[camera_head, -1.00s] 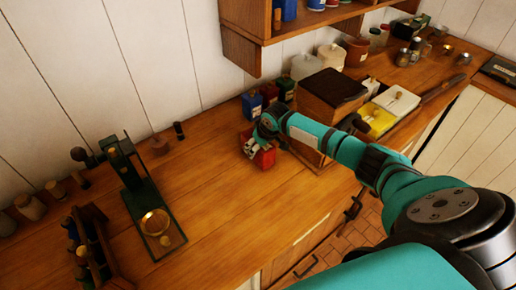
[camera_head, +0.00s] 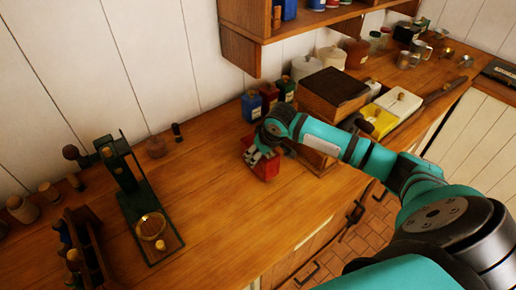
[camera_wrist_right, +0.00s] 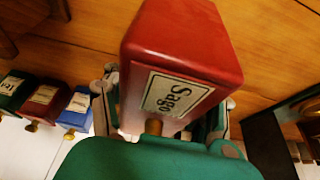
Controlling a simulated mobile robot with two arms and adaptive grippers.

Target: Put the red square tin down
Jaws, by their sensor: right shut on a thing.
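The red square tin (camera_head: 265,168) is in my right gripper (camera_head: 258,154), at the middle of the wooden counter in the head view. In the right wrist view the red square tin (camera_wrist_right: 185,50) fills the upper middle, with a label reading "Sago". The fingers of my right gripper (camera_wrist_right: 165,110) show on both sides of it, shut on it. The tin looks tilted. I cannot tell whether its base touches the counter. My left gripper is not in view.
Blue (camera_head: 252,105), red (camera_head: 270,97) and green (camera_head: 287,89) tins stand behind the gripper by the wall. A wooden box (camera_head: 333,93) stands to the right. A green scale (camera_head: 150,225) stands at left. The counter (camera_head: 215,205) between scale and tin is clear.

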